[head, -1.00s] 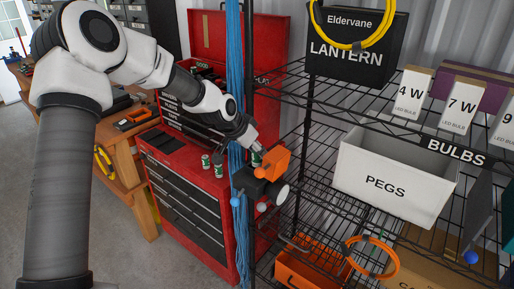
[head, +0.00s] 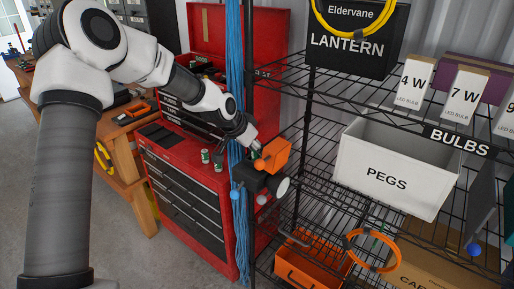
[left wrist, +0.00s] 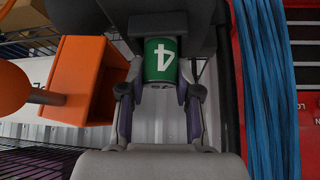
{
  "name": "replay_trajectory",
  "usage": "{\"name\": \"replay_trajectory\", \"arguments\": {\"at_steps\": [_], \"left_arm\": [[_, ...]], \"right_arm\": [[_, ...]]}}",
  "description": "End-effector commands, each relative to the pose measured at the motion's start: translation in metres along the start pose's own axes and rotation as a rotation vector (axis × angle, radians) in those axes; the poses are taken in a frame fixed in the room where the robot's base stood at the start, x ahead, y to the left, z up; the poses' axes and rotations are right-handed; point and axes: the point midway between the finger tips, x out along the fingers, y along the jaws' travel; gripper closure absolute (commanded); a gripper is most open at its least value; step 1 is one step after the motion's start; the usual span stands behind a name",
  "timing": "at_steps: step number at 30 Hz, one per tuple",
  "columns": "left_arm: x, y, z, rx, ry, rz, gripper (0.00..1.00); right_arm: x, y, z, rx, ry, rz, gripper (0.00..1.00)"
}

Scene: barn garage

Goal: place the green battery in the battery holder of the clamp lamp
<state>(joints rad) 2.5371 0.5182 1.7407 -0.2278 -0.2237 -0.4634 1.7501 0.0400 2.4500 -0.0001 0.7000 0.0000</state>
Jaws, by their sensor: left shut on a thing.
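My left gripper (left wrist: 160,100) is shut on the green battery (left wrist: 160,60), marked with a 4, in the left wrist view. The battery's far end meets a dark body above it; I cannot tell if it is inside or only in front. In the head view my left gripper (head: 256,148) is just above the clamp lamp (head: 252,178), which has a black body, a pale round end and an orange box (head: 275,154). The orange box also shows left of the battery in the left wrist view (left wrist: 75,70). The battery is mostly hidden in the head view. My right gripper is out of view.
A wire shelf rack with a dark post stands beside the lamp and holds a white PEGS bin (head: 388,178). Blue cables (head: 236,100) hang close to the gripper. Small cans or batteries (head: 217,160) stand on the red tool chest (head: 180,160). An orange bin (head: 312,265) sits below.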

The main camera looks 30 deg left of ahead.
Motion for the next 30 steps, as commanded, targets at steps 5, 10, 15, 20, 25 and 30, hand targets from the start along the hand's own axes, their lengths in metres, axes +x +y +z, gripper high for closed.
{"name": "replay_trajectory", "arguments": {"at_steps": [5, 10, 15, 20, 25, 30], "left_arm": [[0.001, 0.000, 0.001, 0.000, 0.000, 0.000, 0.38], [0.001, 0.000, 0.001, 0.000, 0.000, 0.000, 0.38], [-0.001, 0.000, 0.001, 0.000, 0.000, 0.001, 0.38], [-0.023, 0.000, -0.001, 0.000, 0.004, 0.002, 0.38], [-0.067, 0.000, -0.001, 0.001, 0.008, 0.001, 0.38], [-0.104, -0.001, -0.001, -0.001, 0.006, 0.001, 0.38]], "right_arm": [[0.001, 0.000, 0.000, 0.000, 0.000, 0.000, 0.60], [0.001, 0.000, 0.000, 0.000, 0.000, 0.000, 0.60], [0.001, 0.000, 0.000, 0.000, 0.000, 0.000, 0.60], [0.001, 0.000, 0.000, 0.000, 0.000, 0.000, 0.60], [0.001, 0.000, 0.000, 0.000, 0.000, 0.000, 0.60], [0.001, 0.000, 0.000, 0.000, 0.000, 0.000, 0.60]]}}
